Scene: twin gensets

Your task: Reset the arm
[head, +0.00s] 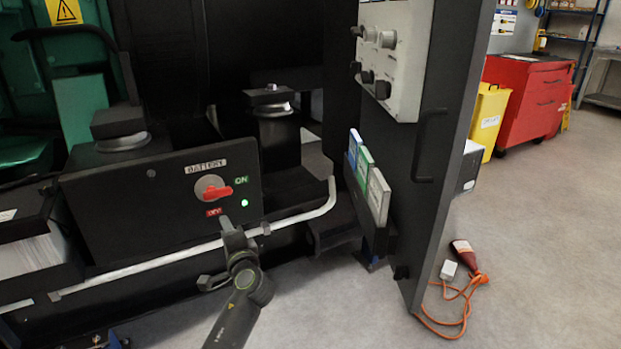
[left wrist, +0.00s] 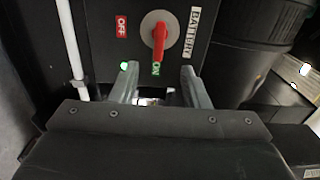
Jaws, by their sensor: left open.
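My left arm rises from the bottom of the head view. Its gripper (head: 231,230) is just below and in front of the black battery box (head: 130,205). In the left wrist view the left gripper (left wrist: 158,72) is open, its two fingers apart with nothing between them. The red battery switch handle (head: 217,192) points toward the green ON label (head: 241,180), and a green light (head: 244,203) is lit. The handle (left wrist: 159,40) lies beyond the fingertips in the left wrist view and appears untouched. My right gripper is not in view.
A pale rail (head: 170,259) runs across below the box, close to my arm. An open dark cabinet door (head: 440,150) stands to the right. A red bottle and orange cord (head: 465,292) lie on the floor. A red tool cabinet (head: 528,100) and yellow bin (head: 489,115) stand behind.

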